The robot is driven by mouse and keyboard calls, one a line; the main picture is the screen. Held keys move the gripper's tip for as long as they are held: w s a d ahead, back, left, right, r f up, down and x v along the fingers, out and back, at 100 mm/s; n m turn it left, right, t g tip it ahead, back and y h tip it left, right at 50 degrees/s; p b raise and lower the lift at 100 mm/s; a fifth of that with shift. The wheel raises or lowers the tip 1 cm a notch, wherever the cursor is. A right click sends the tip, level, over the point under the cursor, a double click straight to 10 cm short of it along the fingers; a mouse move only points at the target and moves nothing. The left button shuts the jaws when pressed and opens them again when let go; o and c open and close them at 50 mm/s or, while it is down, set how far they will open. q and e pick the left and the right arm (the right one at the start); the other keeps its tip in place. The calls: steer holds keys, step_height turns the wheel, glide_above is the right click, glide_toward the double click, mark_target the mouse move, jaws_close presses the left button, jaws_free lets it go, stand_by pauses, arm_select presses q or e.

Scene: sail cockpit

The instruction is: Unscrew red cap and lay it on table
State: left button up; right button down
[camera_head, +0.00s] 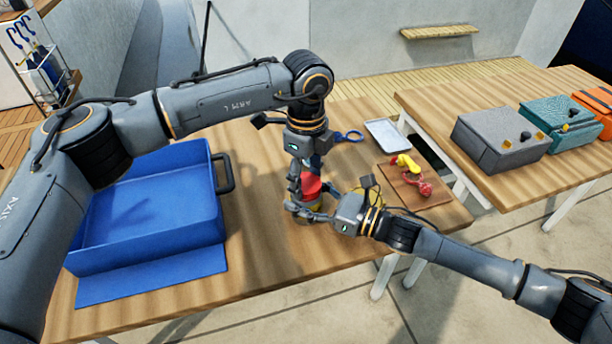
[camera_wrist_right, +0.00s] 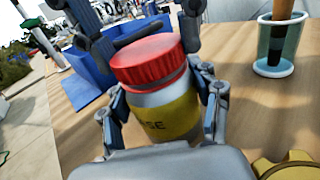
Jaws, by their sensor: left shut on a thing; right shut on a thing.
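The jar has a red cap (camera_head: 311,187) and stands upright on the wooden table (camera_head: 262,255). In the right wrist view the red cap (camera_wrist_right: 150,64) sits on the jar's mouth, and the grey jar body (camera_wrist_right: 168,95) carries a yellow label. My left gripper (camera_head: 309,180) points down from above and is shut on the red cap. My right gripper (camera_head: 308,208) comes in from the side and is shut on the jar body. In the right wrist view its fingers (camera_wrist_right: 163,110) flank the jar. My grippers hide much of the jar in the head view.
A blue bin (camera_head: 150,255) stands left on the table. Behind and right of the jar are a pale tray (camera_head: 386,136) and a brown board (camera_head: 398,194) with yellow and red items. A clear cup (camera_wrist_right: 273,65) stands nearby.

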mark_target(306, 183)
arm_select(q)
steer(key=shift+n, duration=0.6)
arm_select(e)
steer(key=shift+f, duration=0.15)
arm_select(q)
steer(key=shift+f, duration=0.1)
steer(key=shift+r, duration=0.25)
steer(key=shift+r, duration=0.9)
steer(key=shift+r, duration=2.05)
arm_select(e)
steer(key=shift+c, duration=1.2)
jaws_free()
steer(key=shift+d, duration=0.1)
